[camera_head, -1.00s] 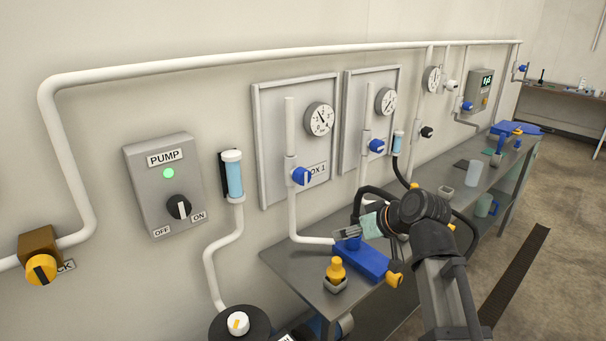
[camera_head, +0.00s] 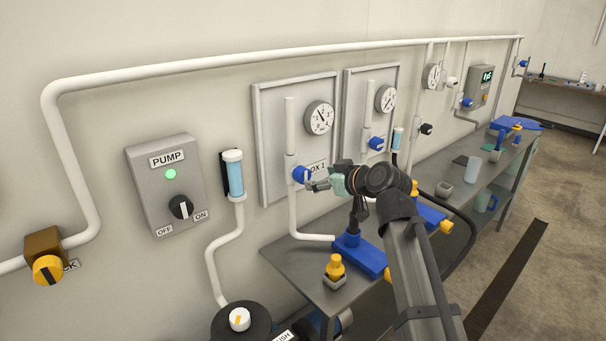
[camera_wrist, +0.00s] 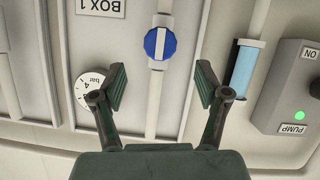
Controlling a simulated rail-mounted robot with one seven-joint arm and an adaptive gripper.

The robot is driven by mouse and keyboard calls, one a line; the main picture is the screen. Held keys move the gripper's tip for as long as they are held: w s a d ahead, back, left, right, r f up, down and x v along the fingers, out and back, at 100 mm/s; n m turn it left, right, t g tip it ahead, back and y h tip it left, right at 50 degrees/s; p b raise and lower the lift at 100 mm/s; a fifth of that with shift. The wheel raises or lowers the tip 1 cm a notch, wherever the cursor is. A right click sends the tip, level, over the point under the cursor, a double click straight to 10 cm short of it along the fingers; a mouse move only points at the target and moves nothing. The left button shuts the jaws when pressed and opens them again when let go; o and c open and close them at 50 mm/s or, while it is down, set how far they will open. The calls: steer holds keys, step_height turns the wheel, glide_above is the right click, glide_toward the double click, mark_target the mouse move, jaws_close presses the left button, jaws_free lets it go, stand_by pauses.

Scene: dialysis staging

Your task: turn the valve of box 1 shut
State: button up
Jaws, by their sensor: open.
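The valve of box 1 is a blue round knob (camera_head: 300,175) on a white vertical pipe in front of the left wall panel. In the wrist view, which is upside down, the knob (camera_wrist: 159,44) shows a white bar lying along the pipe. The BOX 1 label (camera_wrist: 101,7) is beside it; in the head view my gripper and the knob partly cover this label. My gripper (camera_head: 318,185) is just right of the knob in the head view. In the wrist view its two fingers (camera_wrist: 160,80) are apart and empty, with the knob beyond them, between their lines.
A pressure gauge (camera_head: 319,118) is on the same panel. The pump box (camera_head: 166,185) with a green light and a blue-filled cylinder (camera_head: 234,174) are to the left. A second blue valve (camera_head: 376,143) is to the right. Blue stands and a yellow-topped item (camera_head: 335,267) are on the bench below.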

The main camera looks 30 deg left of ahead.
mark_target(306, 177)
steer(key=p+x, duration=0.2)
steer(key=x, duration=0.7)
steer(key=shift+a, duration=0.1)
steer(key=c, duration=1.2)
